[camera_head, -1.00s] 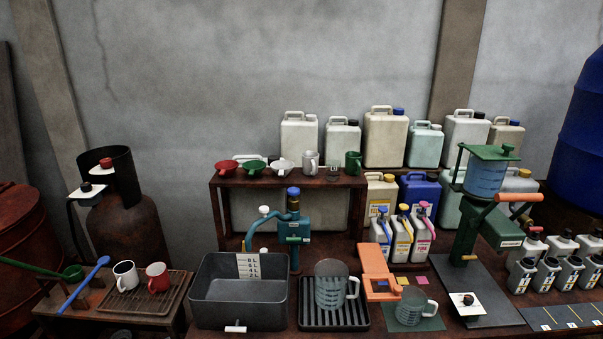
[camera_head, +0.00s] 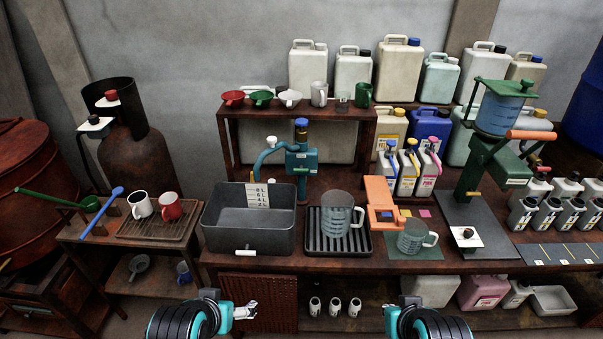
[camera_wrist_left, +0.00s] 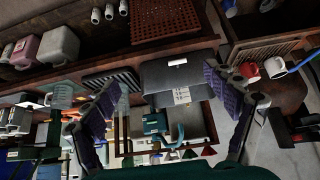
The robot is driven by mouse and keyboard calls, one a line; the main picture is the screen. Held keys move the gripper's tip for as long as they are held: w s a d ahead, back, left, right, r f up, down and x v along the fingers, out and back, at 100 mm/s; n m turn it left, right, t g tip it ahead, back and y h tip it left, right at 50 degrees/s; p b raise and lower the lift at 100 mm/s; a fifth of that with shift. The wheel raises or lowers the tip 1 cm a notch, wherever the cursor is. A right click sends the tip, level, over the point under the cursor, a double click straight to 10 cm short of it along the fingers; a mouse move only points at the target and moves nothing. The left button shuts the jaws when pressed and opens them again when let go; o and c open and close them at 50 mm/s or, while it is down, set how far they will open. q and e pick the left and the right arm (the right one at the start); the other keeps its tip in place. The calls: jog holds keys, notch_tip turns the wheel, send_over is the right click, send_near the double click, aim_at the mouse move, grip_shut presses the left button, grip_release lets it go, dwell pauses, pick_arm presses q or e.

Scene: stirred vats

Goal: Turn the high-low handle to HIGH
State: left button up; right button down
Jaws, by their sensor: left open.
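No HIGH or LOW lettering is legible, so I cannot tell which handle is the high-low handle. A teal tap unit (camera_head: 302,160) with a blue cap and curved spout stands behind the grey basin (camera_head: 222,238). A dark burner-like cylinder (camera_head: 140,150) at the left carries a red-topped knob (camera_head: 108,98) and a white-plated knob (camera_head: 94,125). A green press (camera_head: 490,165) at the right has an orange handle (camera_head: 532,135). My left gripper (camera_head: 252,310) is open and empty in front of the bench, also seen in the left wrist view (camera_wrist_left: 162,78). My right gripper (camera_head: 412,300) is low, its jaws unclear.
A ribbed tray (camera_head: 362,242) holds a clear jug (camera_head: 336,216). An orange stand (camera_head: 380,198) and another jug (camera_head: 412,238) are beside it. Mugs and ladles crowd the left side table (camera_head: 90,238). Bottles and jerrycans fill the right and back. Open space lies before the bench.

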aim_at(301, 168)
pick_arm(q)
jog(key=w+a+r+m+t+y+b, duration=0.1)
jog(key=w+r+m+t+y, duration=0.15)
jog(key=w+m, duration=0.8)
jog(key=w+a+r+m+t+y+b, duration=0.1)
jog(key=w+r+m+t+y, duration=0.2)
jog(key=w, duration=1.5)
jog(key=w+d+f+m+t+h+b, duration=0.1)
jog(key=w+d+m+t+h, duration=0.3)
jog(key=w+m, duration=0.6)
jog(key=w+d+f+m+t+h+b, duration=0.1)
jog(key=w+d+f+m+h+b, duration=0.1)
jog(key=w+d+f+m, duration=0.9)
jog(key=w+d+b, duration=0.1)
jog(key=w+b, duration=0.1)
jog(key=w, duration=0.5)
jog(key=shift+n, duration=0.35)
jog(key=shift+y, duration=0.25)
jog(key=shift+s, duration=0.1)
jog(key=c, duration=1.1)
